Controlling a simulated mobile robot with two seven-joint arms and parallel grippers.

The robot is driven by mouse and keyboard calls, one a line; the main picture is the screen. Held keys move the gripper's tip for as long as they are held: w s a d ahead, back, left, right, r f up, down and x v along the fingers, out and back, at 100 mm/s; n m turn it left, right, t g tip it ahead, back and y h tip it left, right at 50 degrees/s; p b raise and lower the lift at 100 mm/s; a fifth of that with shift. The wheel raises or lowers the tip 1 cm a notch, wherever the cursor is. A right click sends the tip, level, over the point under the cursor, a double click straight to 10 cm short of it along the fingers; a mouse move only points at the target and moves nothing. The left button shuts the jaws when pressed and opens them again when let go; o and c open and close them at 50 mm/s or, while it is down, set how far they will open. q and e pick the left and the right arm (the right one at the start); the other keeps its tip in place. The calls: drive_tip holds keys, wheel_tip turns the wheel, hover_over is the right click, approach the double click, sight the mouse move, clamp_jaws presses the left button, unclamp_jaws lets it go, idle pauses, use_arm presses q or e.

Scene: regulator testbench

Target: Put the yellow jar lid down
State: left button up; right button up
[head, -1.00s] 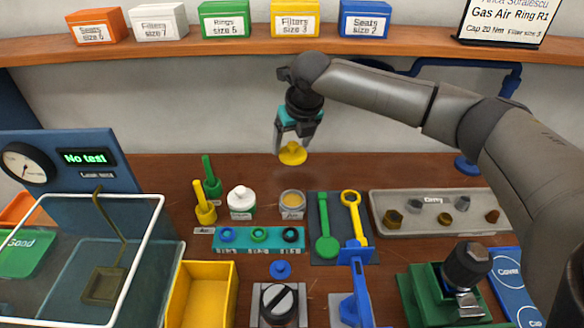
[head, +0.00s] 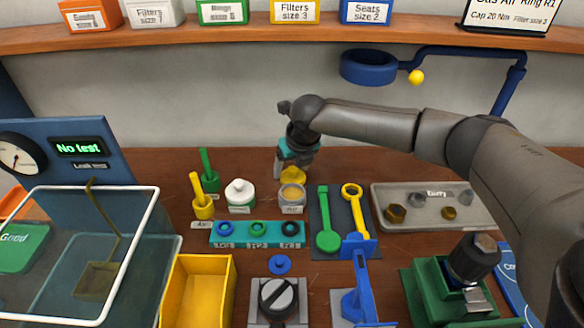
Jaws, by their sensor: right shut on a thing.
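The yellow jar lid (head: 293,174) is between the fingers of my right gripper (head: 293,172), which is shut on it. It is low over the back of the bench, just behind the open jar (head: 292,197). I cannot tell whether the lid touches the bench top. The jar has yellowish contents and a pale label on its front. My left gripper does not show.
A white-lidded jar (head: 240,195) and green and yellow holders (head: 203,207) stand left of the open jar. A teal ring rack (head: 257,243) is in front, wrenches on a dark mat (head: 323,250) to the right. The bench (head: 130,172) is clear behind the holders.

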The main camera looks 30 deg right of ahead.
drive_tip(key=o, duration=1.3)
drive_tip(key=p+v, duration=0.3)
drive_tip(key=v, duration=0.9)
drive_tip(key=shift+r, duration=0.1)
drive_tip(key=shift+w, duration=0.1)
